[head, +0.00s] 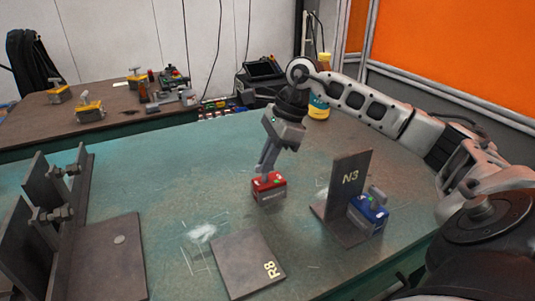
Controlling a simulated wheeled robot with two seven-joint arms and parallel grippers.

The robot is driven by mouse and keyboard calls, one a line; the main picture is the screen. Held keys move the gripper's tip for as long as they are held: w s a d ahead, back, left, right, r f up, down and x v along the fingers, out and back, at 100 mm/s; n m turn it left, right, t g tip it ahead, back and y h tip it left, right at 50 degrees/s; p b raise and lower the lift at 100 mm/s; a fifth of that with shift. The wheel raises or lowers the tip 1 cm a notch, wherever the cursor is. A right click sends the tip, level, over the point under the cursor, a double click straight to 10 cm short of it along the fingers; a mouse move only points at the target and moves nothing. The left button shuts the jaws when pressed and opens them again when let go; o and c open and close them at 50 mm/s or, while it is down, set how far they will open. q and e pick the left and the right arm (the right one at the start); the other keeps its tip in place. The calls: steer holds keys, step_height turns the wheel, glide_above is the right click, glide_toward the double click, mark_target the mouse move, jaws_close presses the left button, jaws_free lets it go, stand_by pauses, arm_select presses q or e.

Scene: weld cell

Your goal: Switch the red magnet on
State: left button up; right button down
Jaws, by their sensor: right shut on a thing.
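The red magnet (268,192), a small block with a red top and a grey lower part, is near the middle of the green table (130,165) and looks upright on it. My right gripper (265,172) comes down from above and is shut on the top of the red magnet. The fingers hide its switch, so I cannot tell how the switch is set. My left gripper is not in view.
A blue magnet (370,213) sits against the upright plate N3 (347,182) on the right. Flat plate R8 (243,263) lies in front. A dark steel fixture with bolts (107,250) stands at left. A back bench (85,115) holds yellow magnets (89,110).

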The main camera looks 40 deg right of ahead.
steer(key=shift+w+r+n+g+p, duration=0.1)
steer(key=shift+n+g+p, duration=0.3)
steer(key=shift+n, duration=0.8)
steer(key=c, duration=1.5)
jaws_free()
steer(key=p+v, duration=0.2)
steer(key=v, duration=1.4)
steer(key=shift+d, duration=0.2)
